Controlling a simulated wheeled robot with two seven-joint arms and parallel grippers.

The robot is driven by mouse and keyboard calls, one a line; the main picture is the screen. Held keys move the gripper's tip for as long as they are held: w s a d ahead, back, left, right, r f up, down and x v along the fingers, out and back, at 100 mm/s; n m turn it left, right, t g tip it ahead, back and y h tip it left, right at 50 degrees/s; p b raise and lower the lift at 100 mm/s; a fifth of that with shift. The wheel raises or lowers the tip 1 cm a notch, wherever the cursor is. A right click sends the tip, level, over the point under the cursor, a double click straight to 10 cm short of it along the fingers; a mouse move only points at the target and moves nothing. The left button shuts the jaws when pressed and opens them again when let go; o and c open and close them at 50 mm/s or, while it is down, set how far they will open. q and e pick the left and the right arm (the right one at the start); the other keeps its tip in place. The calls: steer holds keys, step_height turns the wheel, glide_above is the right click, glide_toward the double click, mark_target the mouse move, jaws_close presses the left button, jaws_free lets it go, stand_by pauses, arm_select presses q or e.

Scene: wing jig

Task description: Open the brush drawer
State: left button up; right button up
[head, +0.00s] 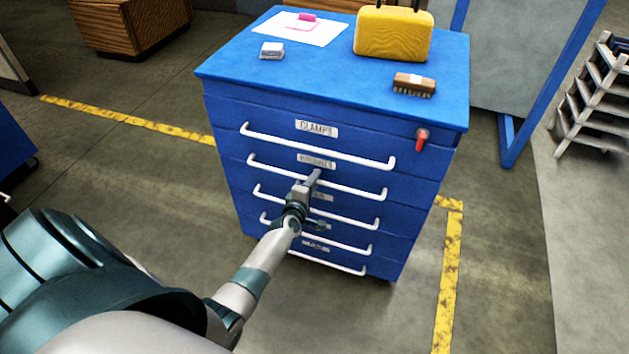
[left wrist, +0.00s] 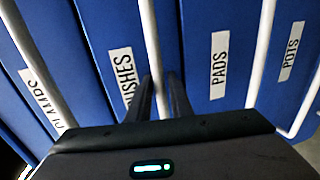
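The blue drawer cabinet (head: 272,176) stands ahead with its drawers all flush. The brush drawer (head: 345,172) is the second from the top, under the clamps drawer. Its label is partly covered in the left wrist view (left wrist: 125,78). Its white handle (head: 365,191) runs across its front and also shows in the left wrist view (left wrist: 148,35). My left gripper (head: 316,177) is at the middle of this handle. In the left wrist view its dark fingers (left wrist: 161,82) stand close on either side of the bar and look shut on it. My right gripper is out of view.
On the cabinet top are a yellow case (head: 393,33), a brush (head: 414,84), a small grey block (head: 272,50) and a white sheet (head: 305,28). A red key-like piece (head: 421,140) sticks out at the upper right. The floor beside the cabinet is clear.

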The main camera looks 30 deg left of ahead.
arm_select(q)
steer(key=shift+c, duration=0.6)
jaws_close()
